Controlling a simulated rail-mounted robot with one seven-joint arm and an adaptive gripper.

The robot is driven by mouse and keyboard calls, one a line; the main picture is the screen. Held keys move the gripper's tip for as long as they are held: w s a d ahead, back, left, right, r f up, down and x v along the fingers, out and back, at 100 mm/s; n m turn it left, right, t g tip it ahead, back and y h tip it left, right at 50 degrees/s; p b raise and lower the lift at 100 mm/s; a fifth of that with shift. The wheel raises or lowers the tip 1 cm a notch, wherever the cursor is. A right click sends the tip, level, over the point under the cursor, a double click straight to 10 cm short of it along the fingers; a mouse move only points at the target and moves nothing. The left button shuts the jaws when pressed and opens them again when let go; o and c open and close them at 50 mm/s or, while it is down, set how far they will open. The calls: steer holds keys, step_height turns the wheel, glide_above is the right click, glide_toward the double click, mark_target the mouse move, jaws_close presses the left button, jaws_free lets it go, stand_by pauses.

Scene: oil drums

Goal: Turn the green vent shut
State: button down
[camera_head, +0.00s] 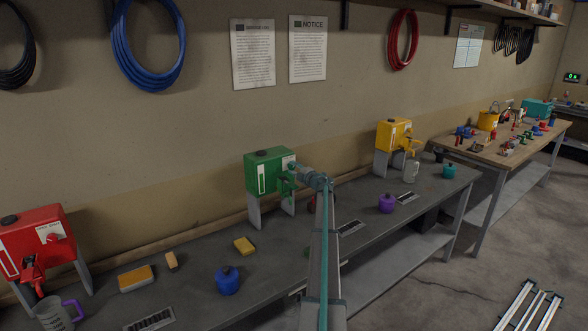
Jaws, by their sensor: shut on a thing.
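The green drum (265,172) stands on a raised stand on the long grey bench, with a dark cap on top and a white label on its front. My arm reaches up from the bottom middle, and my gripper (296,173) is at the right part of the drum's front. It is shut on the green vent there. The gripper covers most of the vent, so its turn angle cannot be told. Green tap parts (285,186) show just below and left of the gripper.
A red drum (38,240) stands at the left and a yellow drum (394,134) to the right. The bench holds a blue pot (228,280), yellow sponge (244,245), purple pot (387,203), teal pot (449,171) and clear mug (410,171). A cluttered wooden table (480,158) stands farther right.

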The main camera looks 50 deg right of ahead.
stand_by(0.3)
steer(key=c, duration=0.8)
jaws_free()
steer(key=shift+s, duration=0.1)
steer(key=v, duration=1.2)
